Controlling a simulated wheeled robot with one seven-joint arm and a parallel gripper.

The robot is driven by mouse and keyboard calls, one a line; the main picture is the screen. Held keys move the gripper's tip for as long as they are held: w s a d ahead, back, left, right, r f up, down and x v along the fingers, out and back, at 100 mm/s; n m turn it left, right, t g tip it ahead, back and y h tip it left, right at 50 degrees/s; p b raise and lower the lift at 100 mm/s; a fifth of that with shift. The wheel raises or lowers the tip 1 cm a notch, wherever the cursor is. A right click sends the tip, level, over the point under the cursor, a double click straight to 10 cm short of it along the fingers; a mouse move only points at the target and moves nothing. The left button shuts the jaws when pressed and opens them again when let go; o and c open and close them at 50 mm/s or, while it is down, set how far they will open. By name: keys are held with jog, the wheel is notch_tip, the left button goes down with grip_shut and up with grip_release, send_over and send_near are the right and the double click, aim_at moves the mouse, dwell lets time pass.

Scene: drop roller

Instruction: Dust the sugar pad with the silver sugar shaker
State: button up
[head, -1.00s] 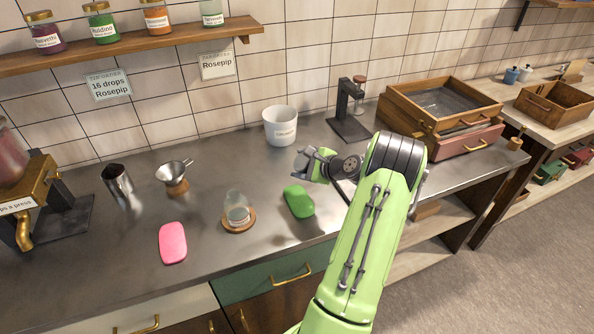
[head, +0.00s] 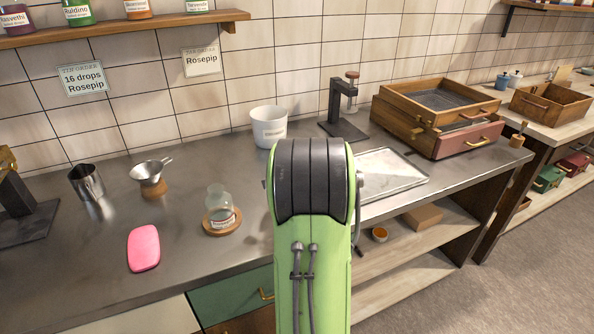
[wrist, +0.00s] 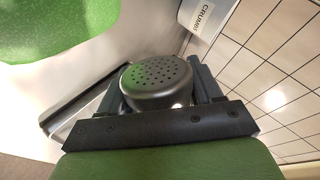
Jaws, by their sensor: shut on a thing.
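The silver sugar shaker (wrist: 157,80) is between the fingers of my gripper (wrist: 162,94) in the wrist view. Its round, perforated top shows, and its lower body is hidden by the gripper. My gripper is shut on it. In the head view my green arm hides both gripper and shaker. A pale rectangular slab with a raised rim (head: 398,178) lies on the counter just right of my arm. No label shows which thing is the sugar pad. A green surface (wrist: 55,25) fills the upper left of the wrist view.
A pink pad (head: 144,248), a glass flask on a wooden coaster (head: 221,228), a funnel (head: 150,172) and a metal cup (head: 87,183) stand left. A white pot (head: 269,127), a dark stand (head: 338,112) and a wooden sieve box (head: 437,108) are behind.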

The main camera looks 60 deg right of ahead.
notch_tip(320, 180, up, 2)
jog(key=shift+p, duration=0.5)
jog(key=shift+f, duration=0.15)
jog(key=shift+f+b, duration=0.95)
jog(key=shift+b, duration=0.15)
jog(key=shift+r, duration=0.15)
jog(key=shift+r+p, duration=0.7)
jog(key=shift+r, duration=0.2)
jog(key=shift+f, duration=0.1)
